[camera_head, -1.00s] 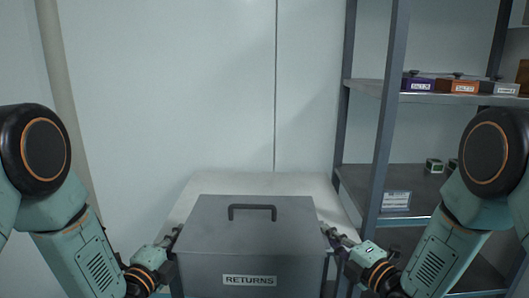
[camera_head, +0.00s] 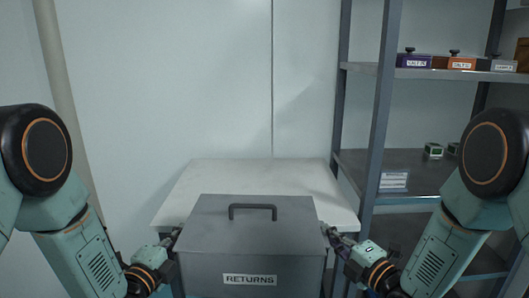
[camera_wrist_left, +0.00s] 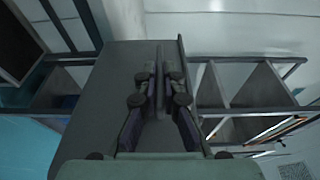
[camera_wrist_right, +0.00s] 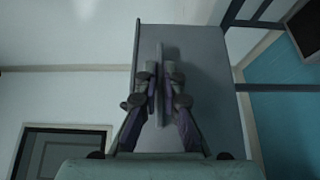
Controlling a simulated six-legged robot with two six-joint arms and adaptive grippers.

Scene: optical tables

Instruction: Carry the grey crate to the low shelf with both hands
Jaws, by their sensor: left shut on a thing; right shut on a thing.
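The grey crate (camera_head: 250,248) is in front of me in the head view, lid closed, with a dark handle on top and a "RETURNS" label on its front. It looks level. My left gripper (camera_head: 174,238) is shut on its left side, and in the left wrist view (camera_wrist_left: 160,78) the fingers pinch a thin fin on the crate side. My right gripper (camera_head: 334,234) is shut on its right side, and the right wrist view shows the fingers (camera_wrist_right: 163,80) pinching a similar fin. A low shelf (camera_head: 410,172) of the metal rack stands at the right, partly hidden by my right arm.
A white table (camera_head: 255,178) stands behind the crate against a pale wall. The rack's post (camera_head: 380,120) rises to the right of the table. An upper shelf holds labelled boxes (camera_head: 418,62), and the shelf below holds small green-and-white items (camera_head: 433,150).

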